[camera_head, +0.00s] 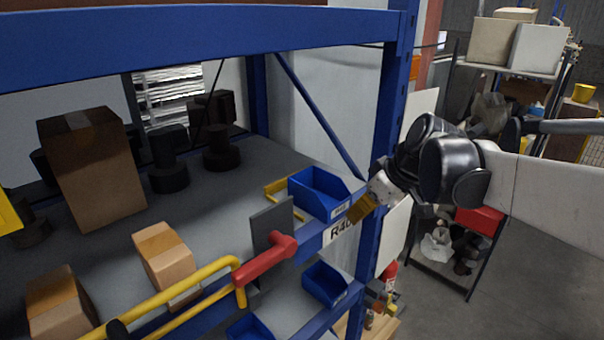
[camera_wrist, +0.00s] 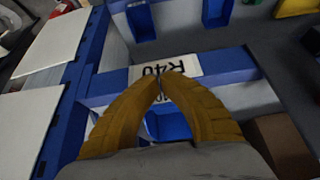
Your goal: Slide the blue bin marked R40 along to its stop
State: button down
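The blue bin (camera_head: 318,190) sits on the upper shelf near the right upright, with a small white label on its front that I cannot read. A larger R40 label (camera_head: 341,231) is on the shelf beam just below it; this label (camera_wrist: 165,68) shows upside down in the wrist view. My gripper (camera_head: 358,210) is just right of the bin's front corner. In the wrist view its ochre fingers (camera_wrist: 160,82) meet at the tips with nothing seen between them. Blue bin walls (camera_wrist: 168,125) show between the fingers. Whether they touch the bin is unclear.
A grey upright plate (camera_head: 270,222) and a red handle (camera_head: 266,262) on a yellow rail stand left of the bin. A yellow frame (camera_head: 275,189) lies beside it. The blue upright (camera_head: 386,120) is close to my arm. Another blue bin (camera_head: 326,283) sits below.

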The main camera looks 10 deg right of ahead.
aim_at(327, 206)
jog(key=shift+w+a, duration=0.65)
jog(key=shift+w, duration=0.35)
jog(key=w+a, duration=0.1)
jog(key=w, duration=0.1)
jog(key=w+a+b, duration=0.1)
jog(key=w+a, duration=0.1)
jog(key=shift+w+f, duration=0.1)
jog(key=shift+d, duration=0.1)
